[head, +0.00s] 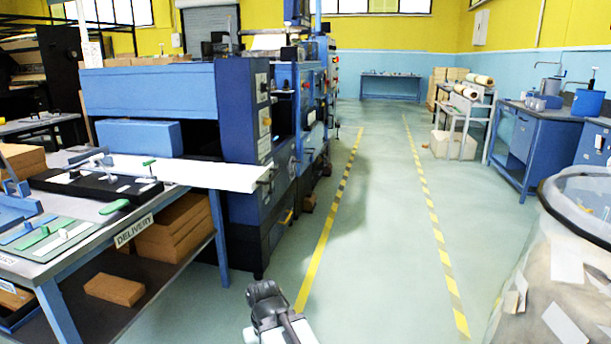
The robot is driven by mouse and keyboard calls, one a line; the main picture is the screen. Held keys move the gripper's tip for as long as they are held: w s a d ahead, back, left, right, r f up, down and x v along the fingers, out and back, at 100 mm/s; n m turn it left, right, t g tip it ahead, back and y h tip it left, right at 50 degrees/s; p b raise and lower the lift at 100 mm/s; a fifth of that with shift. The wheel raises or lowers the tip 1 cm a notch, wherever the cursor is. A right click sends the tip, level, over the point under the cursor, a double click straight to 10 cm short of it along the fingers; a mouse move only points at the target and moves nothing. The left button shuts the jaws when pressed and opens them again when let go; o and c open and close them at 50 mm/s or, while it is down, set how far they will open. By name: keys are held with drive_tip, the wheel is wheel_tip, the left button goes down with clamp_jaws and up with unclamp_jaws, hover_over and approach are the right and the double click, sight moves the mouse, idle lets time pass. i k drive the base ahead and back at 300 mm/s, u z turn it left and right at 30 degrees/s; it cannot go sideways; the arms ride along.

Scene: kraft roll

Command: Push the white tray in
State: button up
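The white tray (205,173) is a flat white slab that sticks out from under the big blue machine (150,94). It reaches from above the bench at left to the dark side column of the machine. Its left end lies beside a black block on the bench. My gripper (264,288) is dark and low at the bottom middle, above the floor. It is well below the tray and to its right, apart from it. Its fingers are too unclear to tell open from shut.
A bench (155,205) marked DELIVERY stands at left with tools on top and cardboard boxes (175,235) below. A clear waste bag (570,265) with paper scraps stands at right. A blue cabinet (545,148) is behind it. The aisle between yellow floor lines is clear.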

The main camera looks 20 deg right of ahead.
sight(238, 178)
drive_tip(key=z, duration=0.35)
drive_tip(key=i, duration=1)
drive_tip(key=u, duration=0.05)
